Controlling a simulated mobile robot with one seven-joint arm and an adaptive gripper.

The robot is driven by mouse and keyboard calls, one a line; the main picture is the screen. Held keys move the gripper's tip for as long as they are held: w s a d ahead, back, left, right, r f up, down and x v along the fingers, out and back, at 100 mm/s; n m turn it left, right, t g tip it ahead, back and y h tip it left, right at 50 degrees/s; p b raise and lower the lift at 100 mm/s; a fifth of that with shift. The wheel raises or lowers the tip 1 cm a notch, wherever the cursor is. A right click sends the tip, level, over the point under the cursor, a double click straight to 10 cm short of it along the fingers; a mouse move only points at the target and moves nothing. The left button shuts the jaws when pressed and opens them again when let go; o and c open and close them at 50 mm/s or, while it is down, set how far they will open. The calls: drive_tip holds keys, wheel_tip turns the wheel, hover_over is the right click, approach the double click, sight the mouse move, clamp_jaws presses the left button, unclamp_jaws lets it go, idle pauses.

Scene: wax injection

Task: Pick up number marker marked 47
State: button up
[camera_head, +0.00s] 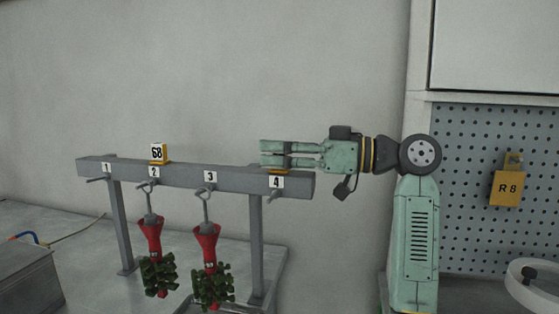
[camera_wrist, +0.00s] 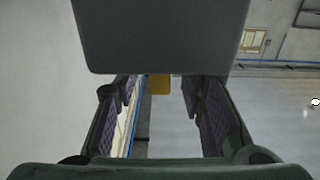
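In the head view, a yellow number marker (camera_head: 159,154) reading 68 stands on the grey rail above label 2. Above label 4, a strip of yellow (camera_head: 278,172) shows on the rail below my gripper; no number is readable on it, and the gripper hides whatever is above. My gripper (camera_head: 263,153) reaches in level from the right, over the rail's right end. In the wrist view, my gripper (camera_wrist: 160,95) is open, its two fingers apart. A small yellow piece (camera_wrist: 159,85) shows between the fingertips, with gaps on both sides. No 47 is legible.
The grey rail (camera_head: 190,175) has pegs labelled 1 to 4. Red funnel-shaped pieces with dark green clusters hang from pegs 2 (camera_head: 153,250) and 3 (camera_head: 208,260). A grey box (camera_head: 25,280) sits at lower left. A yellow R8 tag (camera_head: 507,188) hangs on the pegboard.

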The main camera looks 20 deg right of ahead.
clamp_jaws()
idle(0.5)
